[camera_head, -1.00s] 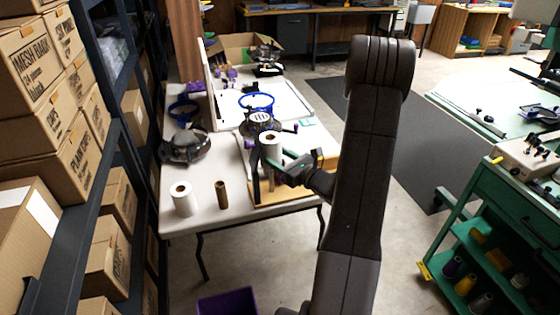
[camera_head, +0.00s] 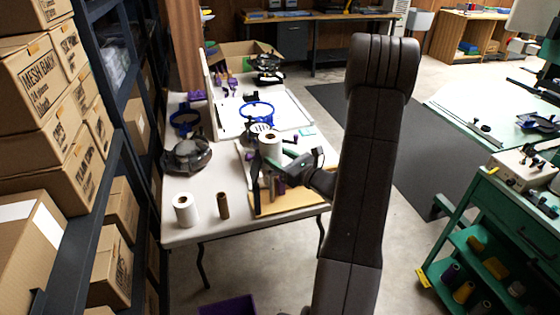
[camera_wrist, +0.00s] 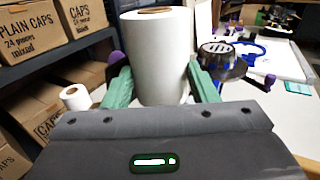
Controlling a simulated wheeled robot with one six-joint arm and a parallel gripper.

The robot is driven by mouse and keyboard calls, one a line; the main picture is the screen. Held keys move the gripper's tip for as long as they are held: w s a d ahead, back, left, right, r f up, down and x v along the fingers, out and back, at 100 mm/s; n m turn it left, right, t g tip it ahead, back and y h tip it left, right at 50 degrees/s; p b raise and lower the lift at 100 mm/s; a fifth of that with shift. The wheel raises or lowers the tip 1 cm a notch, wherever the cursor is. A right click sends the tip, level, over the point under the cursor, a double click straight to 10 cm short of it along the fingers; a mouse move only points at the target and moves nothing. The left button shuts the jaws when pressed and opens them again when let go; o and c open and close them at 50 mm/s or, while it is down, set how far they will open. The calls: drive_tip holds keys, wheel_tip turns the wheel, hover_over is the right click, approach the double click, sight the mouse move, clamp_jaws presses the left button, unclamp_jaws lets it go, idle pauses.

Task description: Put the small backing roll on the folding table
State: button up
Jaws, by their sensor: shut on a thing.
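My gripper (camera_wrist: 162,90) is shut on a white backing roll (camera_wrist: 158,55) with a brown core, held upright between green fingers. In the head view the held roll (camera_head: 270,142) is over the folding table (camera_head: 188,236), above its right-hand part near the embroidery hoops. It looks raised, but I cannot tell its exact height. A second white roll (camera_head: 185,209) stands upright at the table's front left, and it also shows in the wrist view (camera_wrist: 75,97). A brown tube (camera_head: 223,205) stands beside it.
A dark hoop fixture (camera_head: 187,156) and blue hoops (camera_head: 257,108) take up the table's middle and back. A wooden board (camera_head: 292,202) lies at its right front. A shelf of boxes (camera_head: 50,130) is at left, a green cart (camera_head: 490,200) at right.

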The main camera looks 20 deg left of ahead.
drive_tip(key=shift+r, duration=0.35)
